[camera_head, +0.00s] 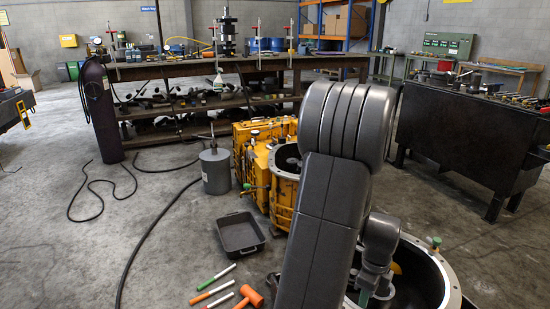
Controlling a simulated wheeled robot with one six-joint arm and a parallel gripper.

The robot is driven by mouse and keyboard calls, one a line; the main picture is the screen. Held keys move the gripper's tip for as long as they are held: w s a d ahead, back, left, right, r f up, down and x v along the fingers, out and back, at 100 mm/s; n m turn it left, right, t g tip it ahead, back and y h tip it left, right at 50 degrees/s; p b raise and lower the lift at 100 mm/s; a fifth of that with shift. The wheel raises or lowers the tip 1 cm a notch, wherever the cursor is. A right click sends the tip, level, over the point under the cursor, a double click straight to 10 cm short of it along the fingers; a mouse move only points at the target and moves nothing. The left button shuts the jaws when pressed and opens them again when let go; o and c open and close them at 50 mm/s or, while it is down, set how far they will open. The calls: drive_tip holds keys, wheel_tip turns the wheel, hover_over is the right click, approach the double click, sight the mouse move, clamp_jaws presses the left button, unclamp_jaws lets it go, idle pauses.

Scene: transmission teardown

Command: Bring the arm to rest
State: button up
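My arm rises from the bottom centre of the head view and stands in front of the yellow transmission. Its thick grey links bend over at the top and come down on the right side. The end of the arm points down near a round open housing (440,270) at the lower right. My gripper's fingers are mostly hidden or too small to tell, so I cannot see whether they are open or shut. The yellow transmission (252,150) stands on the floor behind my arm and is partly covered by it.
A black tray (240,246), a grey canister (215,170), an orange hammer (248,296) and several coloured-handled tools lie on the floor left of my arm. A cable crosses the floor. A long workbench (180,72) stands behind, a dark bench (450,125) at right. The left floor is mostly clear.

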wheel_tip(320, 180, down, 13)
drive_tip(key=b, duration=0.3)
drive_tip(key=shift+s+f+b, duration=0.1)
drive_tip(key=shift+f+b, duration=0.1)
drive_tip(key=shift+b, duration=0.2)
drive_tip(key=shift+f, duration=0.1)
drive_tip(key=shift+n, duration=1)
drive_tip(key=n, duration=0.5)
drive_tip(key=shift+w, duration=0.3)
drive_tip(key=shift+n, duration=0.3)
